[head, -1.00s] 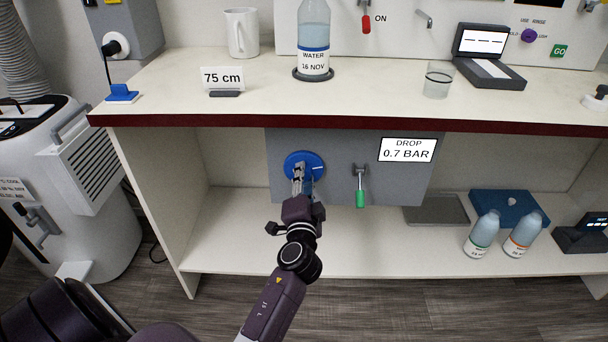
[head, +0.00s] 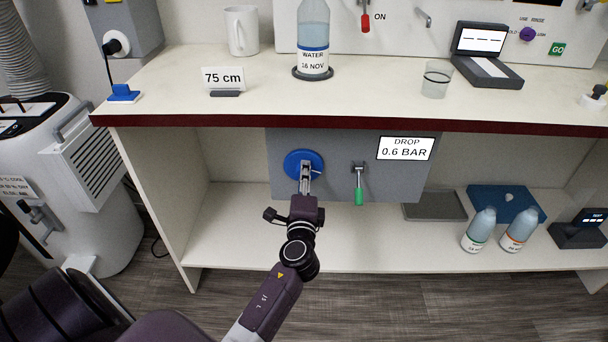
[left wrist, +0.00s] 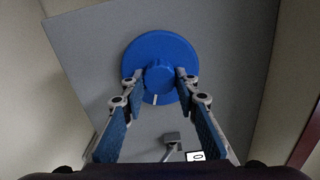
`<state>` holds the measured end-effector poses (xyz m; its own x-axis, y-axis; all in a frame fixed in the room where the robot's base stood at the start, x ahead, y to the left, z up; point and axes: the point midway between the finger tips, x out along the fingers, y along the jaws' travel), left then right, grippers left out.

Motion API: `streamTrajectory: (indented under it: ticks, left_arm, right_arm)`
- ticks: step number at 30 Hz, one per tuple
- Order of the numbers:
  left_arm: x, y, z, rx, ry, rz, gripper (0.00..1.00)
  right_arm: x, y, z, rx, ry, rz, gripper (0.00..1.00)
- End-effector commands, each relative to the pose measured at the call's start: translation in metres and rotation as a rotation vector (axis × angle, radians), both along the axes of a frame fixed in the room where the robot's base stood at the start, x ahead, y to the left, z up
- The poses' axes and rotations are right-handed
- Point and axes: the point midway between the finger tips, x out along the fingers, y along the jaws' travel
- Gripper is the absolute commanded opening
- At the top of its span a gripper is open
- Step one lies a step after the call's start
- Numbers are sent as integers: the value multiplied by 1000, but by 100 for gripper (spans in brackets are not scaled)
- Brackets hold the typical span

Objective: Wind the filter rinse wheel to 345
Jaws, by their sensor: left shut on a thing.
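The filter rinse wheel is a blue disc (head: 293,160) with a raised hub, on a grey panel under the counter. In the left wrist view the wheel (left wrist: 142,50) shows a short white mark below the hub, between my fingers. My left gripper (head: 305,170) reaches up to the wheel and is shut on its hub; its fingers (left wrist: 159,84) lie on either side of the hub. A display (head: 405,149) on the panel reads DROP 0.6 BAR. I see no angle numbers on the wheel. My right gripper is out of view.
A green-handled lever (head: 359,185) hangs just right of the wheel. The counter's dark red front edge (head: 250,124) is above my gripper. Two bottles (head: 480,230) (head: 518,230) stand on the lower shelf at right. The shelf's left part is clear.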

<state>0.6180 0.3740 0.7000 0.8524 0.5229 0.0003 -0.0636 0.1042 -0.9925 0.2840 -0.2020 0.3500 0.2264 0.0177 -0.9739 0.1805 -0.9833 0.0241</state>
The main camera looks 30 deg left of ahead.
Motion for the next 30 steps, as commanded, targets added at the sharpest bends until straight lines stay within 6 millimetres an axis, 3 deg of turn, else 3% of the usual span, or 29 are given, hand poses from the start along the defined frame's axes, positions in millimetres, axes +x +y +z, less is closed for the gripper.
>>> streamTrajectory:
  ticks: [11, 12, 16, 26, 30]
  left_arm:
    - [1, -1, 1, 4, -1, -3, 4]
    - [1, -1, 1, 4, -1, -3, 30]
    - [1, -1, 1, 3, 0, -2, 44]
    - [-2, -2, 0, 2, 1, -1, 46]
    - [-15, -10, -1, -1, 3, -1, 46]
  right_arm:
    - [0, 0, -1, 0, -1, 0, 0]
    - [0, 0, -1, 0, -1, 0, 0]
    - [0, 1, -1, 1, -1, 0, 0]
    - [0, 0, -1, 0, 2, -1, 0]
    - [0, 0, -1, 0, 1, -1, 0]
